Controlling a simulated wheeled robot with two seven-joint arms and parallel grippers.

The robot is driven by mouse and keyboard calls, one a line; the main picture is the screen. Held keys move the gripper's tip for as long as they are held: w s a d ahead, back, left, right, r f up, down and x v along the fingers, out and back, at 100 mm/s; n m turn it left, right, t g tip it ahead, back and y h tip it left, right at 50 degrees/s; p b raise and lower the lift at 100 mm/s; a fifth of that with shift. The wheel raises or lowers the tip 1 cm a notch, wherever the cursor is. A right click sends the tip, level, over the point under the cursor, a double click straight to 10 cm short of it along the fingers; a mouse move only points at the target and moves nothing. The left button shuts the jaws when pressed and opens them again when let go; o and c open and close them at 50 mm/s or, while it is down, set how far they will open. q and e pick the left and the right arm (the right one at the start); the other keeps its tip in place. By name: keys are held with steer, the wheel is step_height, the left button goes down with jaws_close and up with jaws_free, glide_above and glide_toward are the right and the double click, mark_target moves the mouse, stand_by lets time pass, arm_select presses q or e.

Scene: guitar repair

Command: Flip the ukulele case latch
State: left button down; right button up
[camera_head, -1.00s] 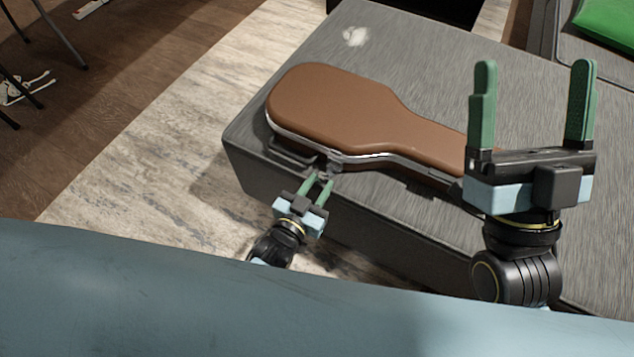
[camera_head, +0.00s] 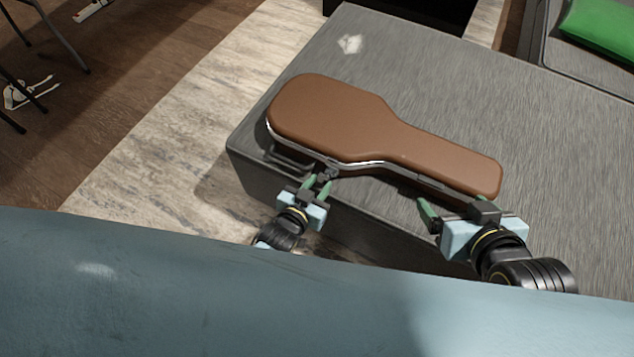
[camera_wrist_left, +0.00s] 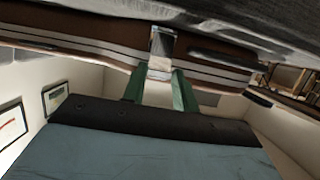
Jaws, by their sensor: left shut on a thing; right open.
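The brown ukulele case (camera_head: 335,115) lies flat and closed on the grey ottoman, its narrow end to the right. A silver rim runs along its front side. My left gripper (camera_head: 319,182) is at the front side of the case, its green fingers shut on the latch (camera_head: 327,172). In the left wrist view the metal latch (camera_wrist_left: 162,45) shows at the fingertips (camera_wrist_left: 160,82), against the case side (camera_wrist_left: 90,45). My right gripper (camera_head: 462,207) is open and empty in front of the narrow end; its right finger is largely hidden.
The grey ottoman (camera_head: 420,65) has free room behind the case. A dark handle (camera_head: 288,160) sticks out from the case front, left of my left gripper. A green cushion (camera_head: 600,30) lies at the back right.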

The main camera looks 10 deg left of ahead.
arm_select(q)
steer(key=shift+w+r+g+p, duration=0.3)
steer(key=shift+r+g+p, duration=0.15)
steer(key=shift+p, duration=0.7)
arm_select(e)
steer(key=s+d+f+g+h, duration=0.1)
steer(key=s+d+f+g, duration=0.15)
steer(key=s, duration=0.25)
steer(key=s+d+f+g+h, duration=0.1)
steer(key=s+d+f+g, duration=0.1)
steer(key=s+g, duration=0.25)
arm_select(q)
steer(key=shift+w+d+r+g+y+p, duration=0.25)
steer(key=shift+g+p, duration=0.2)
steer(key=shift+p, duration=0.55)
steer(key=shift+w+r+g+y+p, duration=0.3)
steer(key=shift+g+p, duration=0.3)
steer(key=shift+p, duration=0.55)
steer(key=shift+w+p, duration=0.1)
steer(key=shift+p, duration=0.2)
arm_select(e)
steer(key=d+f+h, duration=0.1)
steer(key=d+f, duration=0.3)
steer(key=f, duration=0.9)
steer(key=shift+w, duration=0.35)
